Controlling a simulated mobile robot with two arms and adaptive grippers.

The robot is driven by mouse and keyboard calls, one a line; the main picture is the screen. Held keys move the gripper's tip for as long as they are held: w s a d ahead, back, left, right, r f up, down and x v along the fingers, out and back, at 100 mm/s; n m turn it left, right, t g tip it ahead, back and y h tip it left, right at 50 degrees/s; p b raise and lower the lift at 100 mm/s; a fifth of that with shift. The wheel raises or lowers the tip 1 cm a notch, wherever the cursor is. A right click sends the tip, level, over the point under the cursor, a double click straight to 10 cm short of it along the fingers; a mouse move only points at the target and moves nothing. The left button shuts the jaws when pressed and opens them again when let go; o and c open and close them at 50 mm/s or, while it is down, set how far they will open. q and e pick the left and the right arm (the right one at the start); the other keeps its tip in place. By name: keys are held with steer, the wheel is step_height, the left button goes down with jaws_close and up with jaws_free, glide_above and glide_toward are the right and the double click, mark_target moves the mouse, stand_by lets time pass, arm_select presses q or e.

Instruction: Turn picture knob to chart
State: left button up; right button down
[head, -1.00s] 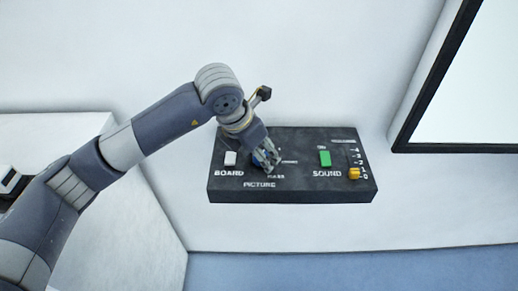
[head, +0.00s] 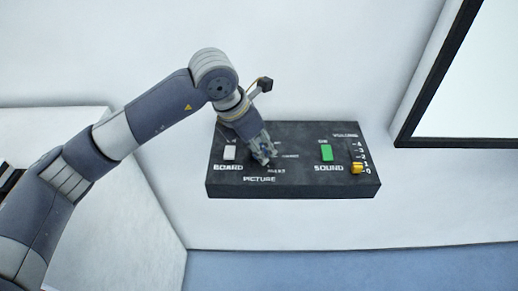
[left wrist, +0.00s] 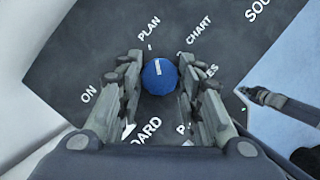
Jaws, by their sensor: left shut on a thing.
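The blue picture knob (left wrist: 160,76) shows in the left wrist view, with a white pointer line aimed close to the PLAN tick, left of the CHART label (left wrist: 199,30). My left gripper (left wrist: 160,95) is shut on the knob, one finger on each side. In the head view the left gripper (head: 265,158) reaches down onto the dark control panel (head: 310,186) above the PICTURE label and hides the knob. My right gripper is not identifiable in either view.
A white BOARD switch (head: 230,153) is close to the left of my gripper. A green SOUND switch (head: 326,152) and yellow volume slider (head: 357,168) are to its right. A black-framed screen (head: 470,90) hangs at the upper right.

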arm_select(q)
steer(key=m+b, duration=0.2)
steer(key=b, duration=0.1)
steer(key=shift+w+f+m+g+h, duration=0.15)
steer(key=shift+f+m+g+h, duration=0.15)
steer(key=shift+g, duration=0.1)
steer(key=shift+r+m+g+b, duration=0.1)
steer(key=shift+m+g+b, duration=0.3)
steer(key=shift+m+b, duration=0.35)
steer(key=m+g+b, duration=0.1)
steer(key=m, duration=0.1)
steer(key=shift+r+m, duration=0.1)
steer(key=shift+m, duration=0.25)
steer(key=shift+w+r+m+g+b, duration=0.1)
steer(key=shift+m+g+b, duration=0.5)
steer(key=shift+m, duration=1)
steer(key=o, duration=1.1)
steer(key=shift+c, duration=0.2)
steer(key=v, duration=1.2)
steer(key=shift+a, duration=0.15)
